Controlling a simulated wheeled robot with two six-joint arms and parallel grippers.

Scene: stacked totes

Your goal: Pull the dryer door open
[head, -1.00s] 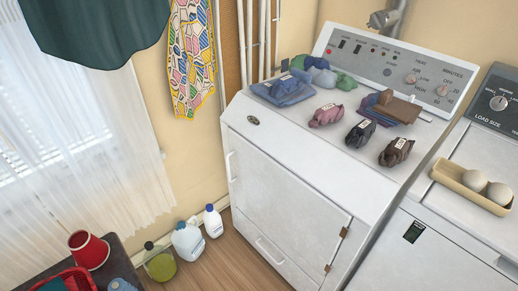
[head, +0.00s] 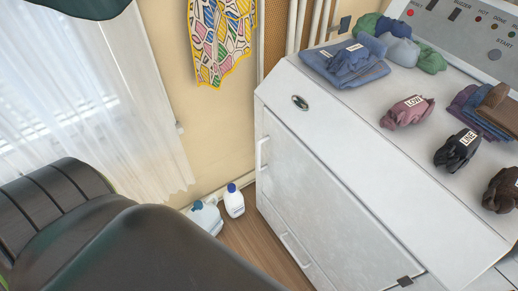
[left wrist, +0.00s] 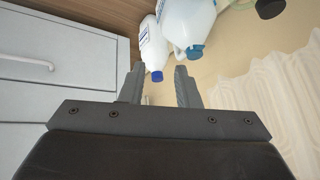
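The white dryer (head: 400,165) stands at the right in the head view. Its door (head: 320,195) looks shut, with a white vertical handle (head: 262,154) at the door's left edge and a dark hinge (head: 404,281) at its lower right. My left arm fills the lower left of the head view, and its gripper is hidden there. In the left wrist view my left gripper (left wrist: 159,85) has its two fingers apart with nothing held between them. A white panel (left wrist: 60,70) with a handle (left wrist: 27,61) lies left of the fingers, apart from them. My right gripper is not in view.
Bottles with blue caps (head: 234,201) stand on the wood floor left of the dryer; they also show beyond the fingers in the left wrist view (left wrist: 188,22). Folded clothes (head: 346,64) and labelled sock bundles (head: 407,112) lie on the dryer top. A curtain (head: 110,100) hangs at left.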

